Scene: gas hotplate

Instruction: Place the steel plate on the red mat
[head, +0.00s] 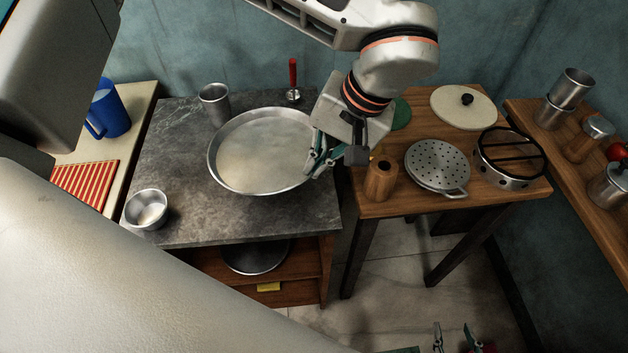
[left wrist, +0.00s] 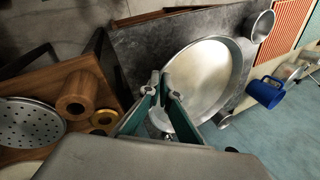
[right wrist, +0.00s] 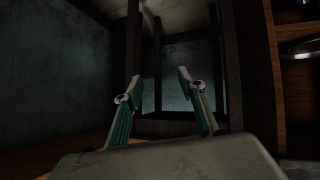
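A large round steel plate (head: 262,150) with a raised rim is at the grey stone counter top; I cannot tell whether it rests on it or is slightly raised. It also shows in the left wrist view (left wrist: 205,75). My left gripper (head: 314,166) is at its right rim in the head view. In the left wrist view the fingertips (left wrist: 159,84) are close together with the rim between them. The red striped mat (head: 85,184) lies bare on the pale counter at left, partly hidden by my arm. My right gripper (right wrist: 159,85) is open and empty, low down.
A small steel bowl (head: 146,209), a steel cup (head: 214,102) and a red-handled tool (head: 293,80) stand around the plate. A blue jug (head: 109,109) stands behind the mat. A dark round plate (head: 256,257) lies on the lower shelf. A wooden holder (head: 380,178) stands right.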

